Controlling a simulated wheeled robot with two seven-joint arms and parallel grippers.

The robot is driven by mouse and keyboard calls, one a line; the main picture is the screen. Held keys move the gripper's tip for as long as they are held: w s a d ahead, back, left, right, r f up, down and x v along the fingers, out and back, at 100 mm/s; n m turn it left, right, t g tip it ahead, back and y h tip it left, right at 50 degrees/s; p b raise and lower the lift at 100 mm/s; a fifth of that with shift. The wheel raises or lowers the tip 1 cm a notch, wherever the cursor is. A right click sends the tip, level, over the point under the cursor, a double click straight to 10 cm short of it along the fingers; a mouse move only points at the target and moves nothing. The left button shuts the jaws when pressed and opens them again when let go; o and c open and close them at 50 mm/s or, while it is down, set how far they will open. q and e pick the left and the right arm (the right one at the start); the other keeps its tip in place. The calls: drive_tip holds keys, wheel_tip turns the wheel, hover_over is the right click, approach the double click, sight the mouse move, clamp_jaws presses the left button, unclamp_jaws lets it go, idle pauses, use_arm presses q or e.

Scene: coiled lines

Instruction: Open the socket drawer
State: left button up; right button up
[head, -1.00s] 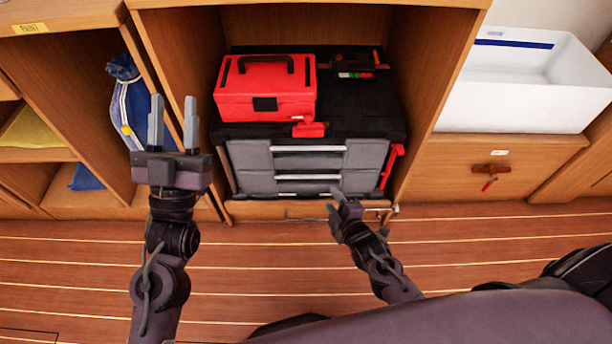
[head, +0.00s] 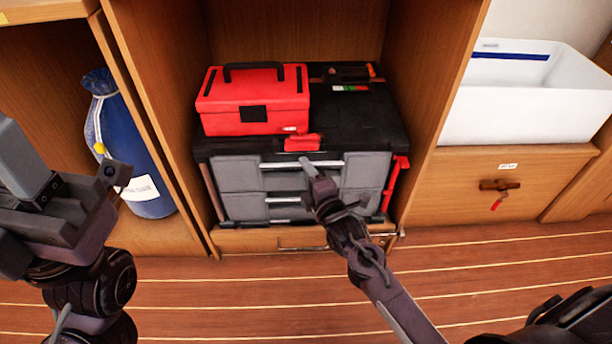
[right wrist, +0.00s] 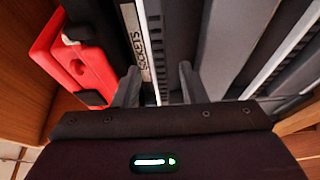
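The black and grey drawer unit (head: 228,179) stands in a wooden recess. Its upper drawer has a silver handle (head: 330,162) and looks shut; the lower drawer handle (head: 284,199) is below. In the right wrist view a white SOCKETS label (right wrist: 134,45) lies along the upper drawer's handle strip. My right gripper (head: 312,172) is at the upper drawer's front. In the right wrist view its two fingers (right wrist: 159,86) are apart, one on each side of the handle strip; contact cannot be told. My left gripper (head: 60,175) is at the left edge, partly cut off, away from the drawers.
A red toolbox (head: 253,101) sits on the unit, with a red latch (head: 302,143) at the unit's front edge. A blue bag (head: 138,120) stands in the left compartment. A white basin (head: 530,105) is at right. The striped floor in front is mostly free.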

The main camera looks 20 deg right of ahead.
drive_tip(key=shift+w, duration=0.25)
clamp_jaws()
